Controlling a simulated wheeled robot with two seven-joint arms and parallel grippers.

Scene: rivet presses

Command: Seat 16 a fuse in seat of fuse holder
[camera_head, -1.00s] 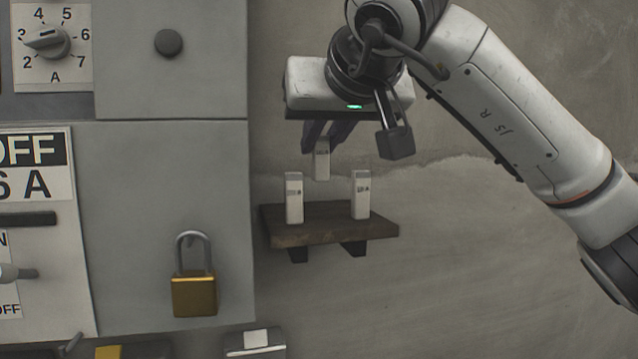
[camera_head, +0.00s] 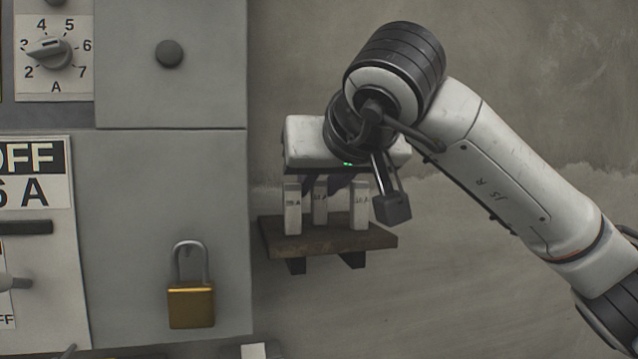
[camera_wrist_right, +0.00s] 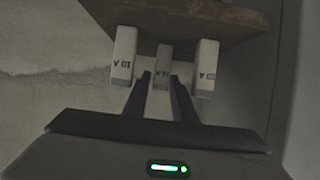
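Three pale fuses show at the small wooden shelf (camera_head: 330,240): a left fuse (camera_head: 293,208), a middle fuse (camera_head: 320,204) and a right fuse (camera_head: 360,206). My right gripper (camera_head: 322,182) points down, its dark fingers on either side of the middle fuse's upper part. The right wrist view shows the middle fuse (camera_wrist_right: 162,66) between the two fingertips (camera_wrist_right: 161,78), its label seeming to read 16 A. The fuse looks upright and low at the shelf; I cannot tell whether it touches the wood. My left gripper is out of view. No fuse holder is clearly recognisable.
A grey cabinet (camera_head: 165,175) with a dial (camera_head: 50,53) and a brass padlock (camera_head: 191,305) stands left of the shelf. The outer fuses stand close beside my fingers. A white piece (camera_head: 254,351) is cut off at the bottom edge.

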